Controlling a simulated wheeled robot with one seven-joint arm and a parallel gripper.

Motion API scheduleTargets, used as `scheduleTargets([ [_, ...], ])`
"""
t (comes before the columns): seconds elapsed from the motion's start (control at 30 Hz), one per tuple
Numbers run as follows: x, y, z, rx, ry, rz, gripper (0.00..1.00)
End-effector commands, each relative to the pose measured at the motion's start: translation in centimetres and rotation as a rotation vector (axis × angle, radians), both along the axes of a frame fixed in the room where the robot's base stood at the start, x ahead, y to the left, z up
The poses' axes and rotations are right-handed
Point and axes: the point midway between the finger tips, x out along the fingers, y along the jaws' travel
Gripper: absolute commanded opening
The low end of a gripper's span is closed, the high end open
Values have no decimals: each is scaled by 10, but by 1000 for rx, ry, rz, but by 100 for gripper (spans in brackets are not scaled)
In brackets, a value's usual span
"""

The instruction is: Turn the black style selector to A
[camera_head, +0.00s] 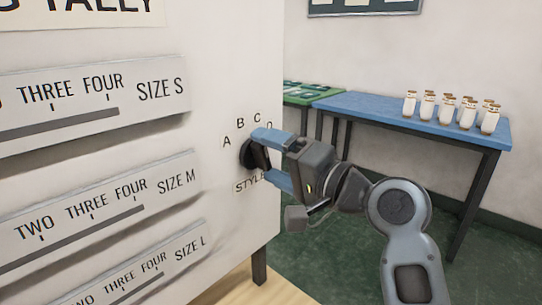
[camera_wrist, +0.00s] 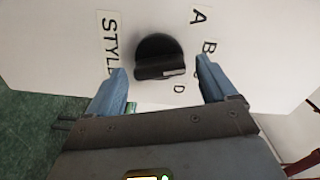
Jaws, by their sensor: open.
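The black style selector (camera_head: 247,153) is a round knob on the white panel, with letters A, B, C and D around it and a STYLE label below. In the wrist view the selector (camera_wrist: 157,48) has a raised grip bar with a pale mark at its right end. That end points away from the STYLE label, not toward the A (camera_wrist: 197,15); its exact letter is unclear. My gripper (camera_head: 262,155) is open at the selector, its blue fingers on either side. In the wrist view a gap shows between each finger and the knob.
The white board (camera_head: 215,75) carries slider strips for SIZE S, M and L left of the selector. A blue table (camera_head: 370,110) with several white bottles (camera_head: 468,113) stands behind to the right, beside a green-topped table (camera_head: 305,97). Green floor shows below.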

Motion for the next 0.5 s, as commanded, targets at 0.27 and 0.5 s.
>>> scheduleTargets([
  [0.27,4,5,0,0,0,-1,85],
  [0.5,4,5,0,0,0,-1,71],
])
